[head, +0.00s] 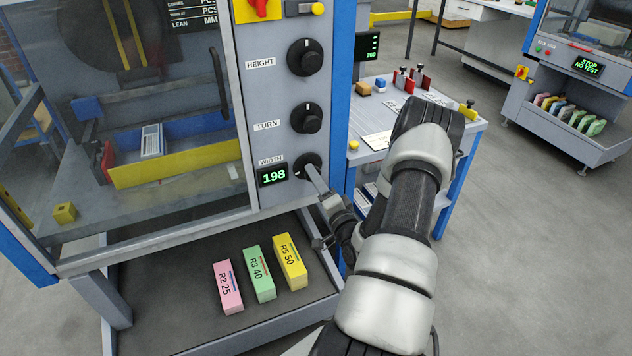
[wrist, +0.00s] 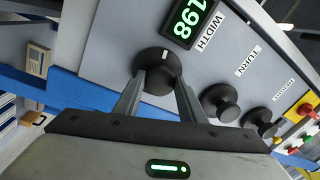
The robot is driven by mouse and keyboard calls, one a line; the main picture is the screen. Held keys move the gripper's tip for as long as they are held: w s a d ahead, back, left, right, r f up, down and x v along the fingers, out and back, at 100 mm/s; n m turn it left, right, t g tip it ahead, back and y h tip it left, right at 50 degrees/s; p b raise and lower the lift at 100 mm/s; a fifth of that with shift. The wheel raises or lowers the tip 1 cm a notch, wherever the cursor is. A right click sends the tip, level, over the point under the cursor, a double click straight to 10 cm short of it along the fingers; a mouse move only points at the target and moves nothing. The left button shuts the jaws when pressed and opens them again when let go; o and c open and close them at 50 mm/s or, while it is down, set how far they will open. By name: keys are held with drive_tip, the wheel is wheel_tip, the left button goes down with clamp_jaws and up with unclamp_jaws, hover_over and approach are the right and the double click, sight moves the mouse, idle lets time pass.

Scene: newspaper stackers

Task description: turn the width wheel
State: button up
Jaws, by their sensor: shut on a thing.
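The width wheel (head: 308,163) is a round black knob with a white index mark, low on the grey panel beside the label WIDTH. Its green display (head: 273,176) reads 198. In the head view my gripper (head: 314,172) reaches it from the lower right and partly covers it. In the wrist view the wheel (wrist: 154,68) sits between the two fingertips of my gripper (wrist: 155,78), which are shut on it. The display also shows in the wrist view (wrist: 194,20).
The TURN knob (head: 307,118) and HEIGHT knob (head: 305,57) sit above on the same panel. Pink (head: 227,287), green (head: 260,274) and yellow (head: 290,262) blocks stand on the shelf below. A side table (head: 440,120) with small items stands to the right.

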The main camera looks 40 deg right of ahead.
drive_tip(key=shift+a+r+m+g+h, duration=0.15)
drive_tip(key=shift+m+h, duration=0.25)
drive_tip(key=shift+m, duration=1.8)
drive_tip(key=shift+d+f+m+g+h, duration=0.15)
drive_tip(key=shift+m+h, duration=0.25)
drive_tip(key=shift+m, duration=1.8)
drive_tip(key=shift+a+r, duration=0.1)
drive_tip(key=shift+a, duration=0.05)
drive_tip(key=o, duration=1)
drive_tip(key=shift+o, duration=0.2)
drive_tip(key=p+v, duration=0.1)
drive_tip(key=v, duration=1.6)
drive_tip(key=shift+s, duration=0.2)
